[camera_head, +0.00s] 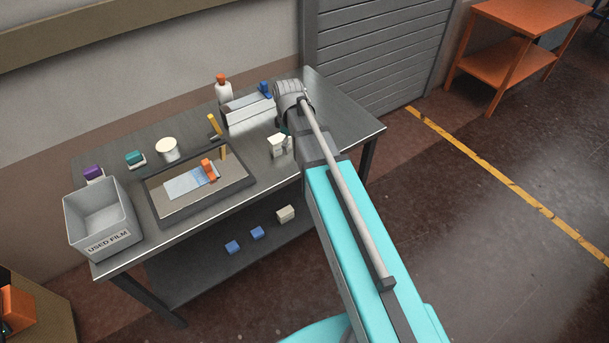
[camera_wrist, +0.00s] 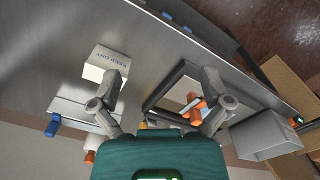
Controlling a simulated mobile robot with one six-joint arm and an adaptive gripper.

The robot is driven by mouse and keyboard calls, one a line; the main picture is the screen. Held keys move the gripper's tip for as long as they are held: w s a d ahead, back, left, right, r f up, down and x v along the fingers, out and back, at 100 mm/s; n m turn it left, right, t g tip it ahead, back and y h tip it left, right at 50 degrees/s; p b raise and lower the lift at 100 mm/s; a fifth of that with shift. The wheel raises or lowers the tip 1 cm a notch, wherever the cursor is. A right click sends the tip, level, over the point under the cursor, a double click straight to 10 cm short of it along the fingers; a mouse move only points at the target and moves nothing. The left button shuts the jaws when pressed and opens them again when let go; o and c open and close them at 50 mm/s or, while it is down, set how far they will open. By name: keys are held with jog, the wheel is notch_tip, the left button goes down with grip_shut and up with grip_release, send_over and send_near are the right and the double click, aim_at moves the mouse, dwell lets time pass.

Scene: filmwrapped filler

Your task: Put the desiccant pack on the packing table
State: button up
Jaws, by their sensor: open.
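In the head view a small white block (camera_head: 276,147) near my wrist seems to be the same box. My gripper (camera_wrist: 163,76) is open above the table, its fingers spread wide. The left finger overlaps the box's lower right corner in the wrist view; nothing is held between the fingers. In the head view my arm partly hides the gripper. An orange two-level table (camera_head: 530,12) stands at the upper right; I cannot tell whether it is the packing table.
A dark-rimmed tray (camera_head: 160,210) holds blue film and an orange tool (camera_head: 208,170). A grey "USED FILM" bin (camera_head: 100,222) stands at the left end. A bottle (camera_head: 224,90), holder (camera_head: 250,116) and jar (camera_head: 168,150) line the back. The table's right end is clear.

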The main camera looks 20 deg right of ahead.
jog(key=s+m, duration=1)
jog(key=s, duration=0.4)
jog(key=shift+d, duration=0.2)
jog(key=c, duration=0.6)
jog(key=shift+a, duration=0.1)
